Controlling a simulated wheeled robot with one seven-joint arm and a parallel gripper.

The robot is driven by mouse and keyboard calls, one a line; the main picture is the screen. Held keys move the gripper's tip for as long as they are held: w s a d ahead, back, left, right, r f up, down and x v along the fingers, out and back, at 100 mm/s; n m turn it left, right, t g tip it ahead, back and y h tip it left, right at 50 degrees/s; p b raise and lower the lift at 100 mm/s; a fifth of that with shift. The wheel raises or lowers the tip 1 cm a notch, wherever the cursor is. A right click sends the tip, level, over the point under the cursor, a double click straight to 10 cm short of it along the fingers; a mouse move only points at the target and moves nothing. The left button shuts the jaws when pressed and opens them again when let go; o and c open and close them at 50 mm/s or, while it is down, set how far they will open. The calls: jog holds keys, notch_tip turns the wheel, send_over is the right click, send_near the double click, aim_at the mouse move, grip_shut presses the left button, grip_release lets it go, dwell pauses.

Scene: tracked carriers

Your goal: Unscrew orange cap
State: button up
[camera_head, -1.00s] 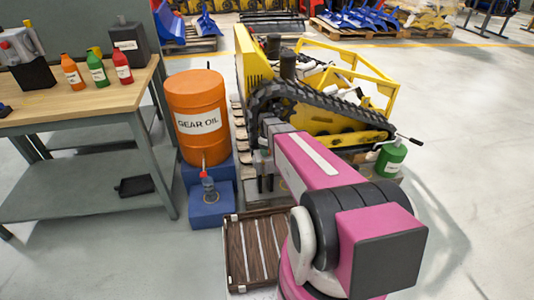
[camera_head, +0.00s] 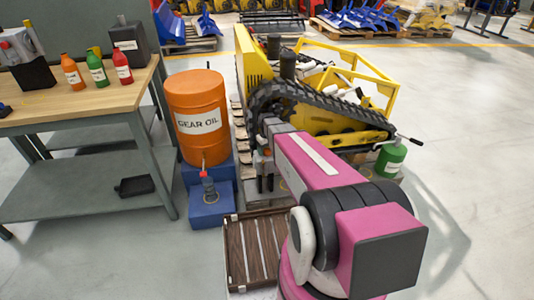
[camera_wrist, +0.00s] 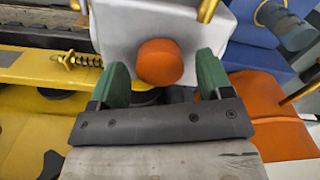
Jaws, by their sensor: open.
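The round orange cap (camera_wrist: 159,62) sits on a pale grey-white housing (camera_wrist: 120,25) in the wrist view. My gripper (camera_wrist: 162,68) is open, with one green finger to the left of the cap and one to the right. Gaps show between the cap and both fingers, so it is not gripped. In the head view my gripper (camera_head: 265,178) hangs beside the yellow tracked carrier (camera_head: 320,100), fingers pointing down. A small orange spot shows near the gripper there; I cannot tell if it is the cap.
An orange gear oil drum (camera_head: 198,118) stands on a blue stand (camera_head: 212,212) left of my gripper. A workbench (camera_head: 90,106) with bottles is further left. A slatted wooden crate (camera_head: 234,250) lies below. A green can (camera_head: 391,156) stands right. Floor at far right is clear.

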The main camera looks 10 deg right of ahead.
jog(key=m, duration=0.6)
jog(key=shift+m, duration=0.3)
jog(key=m, duration=1.1)
jog(key=shift+m, duration=0.4)
jog(key=m, duration=0.3)
jog(key=shift+m, duration=0.4)
jog(key=c, duration=0.8)
